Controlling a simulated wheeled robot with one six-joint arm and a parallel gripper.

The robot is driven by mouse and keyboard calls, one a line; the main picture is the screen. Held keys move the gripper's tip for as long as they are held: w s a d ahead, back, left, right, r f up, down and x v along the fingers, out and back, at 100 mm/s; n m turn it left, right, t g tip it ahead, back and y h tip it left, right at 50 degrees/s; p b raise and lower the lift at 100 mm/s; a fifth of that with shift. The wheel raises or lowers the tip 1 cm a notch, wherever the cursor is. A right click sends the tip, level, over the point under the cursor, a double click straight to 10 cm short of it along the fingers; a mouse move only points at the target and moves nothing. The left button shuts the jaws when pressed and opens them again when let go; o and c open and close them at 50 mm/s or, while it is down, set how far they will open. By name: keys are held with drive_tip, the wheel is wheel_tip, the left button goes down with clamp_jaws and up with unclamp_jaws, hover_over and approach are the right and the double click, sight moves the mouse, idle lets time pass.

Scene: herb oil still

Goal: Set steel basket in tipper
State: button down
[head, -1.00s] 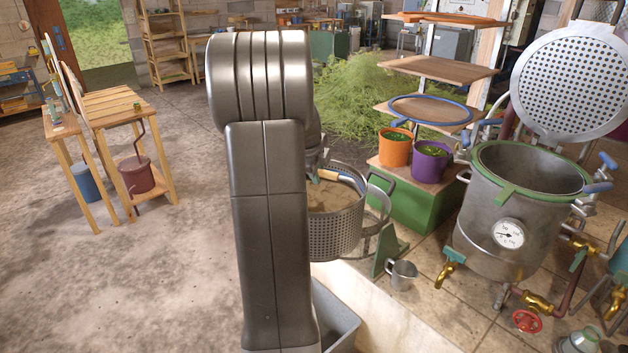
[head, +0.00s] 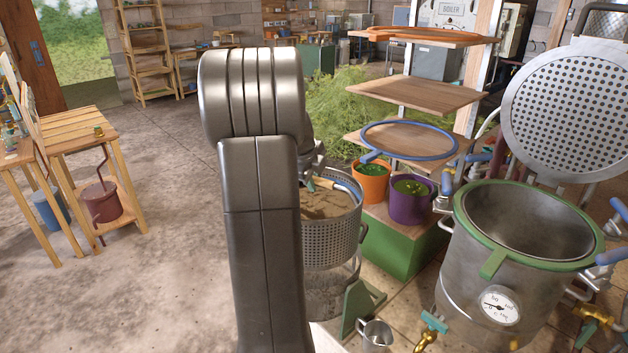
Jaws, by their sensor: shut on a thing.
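The steel basket (head: 335,243) is perforated, upright and filled with brown matter. A blue-gripped handle (head: 343,184) arches over its top. My gripper (head: 318,182) is shut on this handle, partly hidden behind my arm. The tipper seems to be the stand with a green triangular bracket (head: 358,305) and a shiny metal cradle (head: 328,292), just below the basket in the picture. My arm hides the left side of the basket and cradle. I cannot tell whether the basket's bottom touches the cradle.
The still pot (head: 520,260) stands open at right, its perforated lid (head: 568,112) raised. An orange bucket (head: 370,182) and a purple bucket (head: 410,203) stand on a green box (head: 398,245) behind. A metal mug (head: 375,335) is by the bracket.

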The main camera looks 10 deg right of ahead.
drive_tip(key=shift+w+d+r, duration=0.1)
drive_tip(key=shift+w, duration=0.1)
drive_tip(key=shift+f+b, duration=0.5)
drive_tip(key=shift+f, duration=1.1)
drive_tip(key=shift+f+b, duration=2.55)
drive_tip(key=shift+b, duration=0.2)
wheel_tip(320, 180, down, 11)
drive_tip(key=b, duration=1)
drive_tip(key=shift+b, duration=0.35)
drive_tip(key=shift+f+b, duration=0.5)
drive_tip(key=shift+b, duration=0.1)
